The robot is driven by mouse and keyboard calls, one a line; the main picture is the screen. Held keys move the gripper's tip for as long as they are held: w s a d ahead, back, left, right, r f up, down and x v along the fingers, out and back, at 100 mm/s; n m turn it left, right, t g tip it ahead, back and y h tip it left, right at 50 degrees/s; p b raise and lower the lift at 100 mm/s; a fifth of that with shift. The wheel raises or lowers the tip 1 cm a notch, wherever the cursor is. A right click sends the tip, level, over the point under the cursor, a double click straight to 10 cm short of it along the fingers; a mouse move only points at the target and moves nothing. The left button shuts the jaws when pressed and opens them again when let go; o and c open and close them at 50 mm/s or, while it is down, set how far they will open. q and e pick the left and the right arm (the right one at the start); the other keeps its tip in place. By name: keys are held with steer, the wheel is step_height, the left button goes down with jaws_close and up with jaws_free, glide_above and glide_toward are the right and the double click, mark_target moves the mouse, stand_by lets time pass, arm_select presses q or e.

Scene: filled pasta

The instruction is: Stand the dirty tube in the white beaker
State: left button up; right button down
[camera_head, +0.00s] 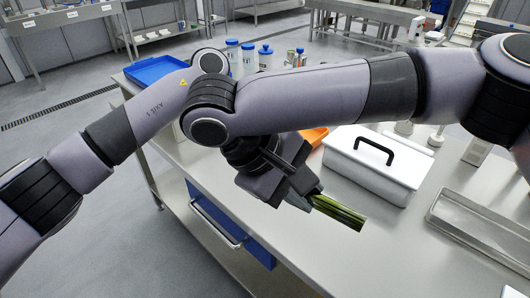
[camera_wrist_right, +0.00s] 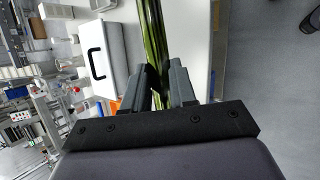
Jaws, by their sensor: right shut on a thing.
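My right gripper (camera_head: 300,190) is shut on a long green, striped thing (camera_head: 340,212) that looks like a bundle of stalks. The green thing sticks out of the jaws toward the lower right, above the near edge of the table. In the right wrist view the right gripper (camera_wrist_right: 168,88) has its two dark fingers on either side of the green thing (camera_wrist_right: 152,30), which runs up out of the frame. I cannot make out a dirty tube or a white beaker. My left arm comes in from the left; its gripper is hidden.
A white box (camera_head: 350,155) with a black handle stands beyond the right gripper, with an orange thing (camera_head: 315,135) beside it. A metal tray (camera_head: 480,230) lies at the right. A blue tray (camera_head: 155,68) and blue-capped bottles (camera_head: 265,60) stand at the back. The front tabletop is bare.

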arm_select(q)
steer(key=shift+d, duration=0.1)
steer(key=c, duration=1.1)
jaws_close()
arm_select(e)
steer(key=c, duration=0.8)
jaws_free()
steer(key=v, duration=1.2)
steer(key=shift+a, duration=0.15)
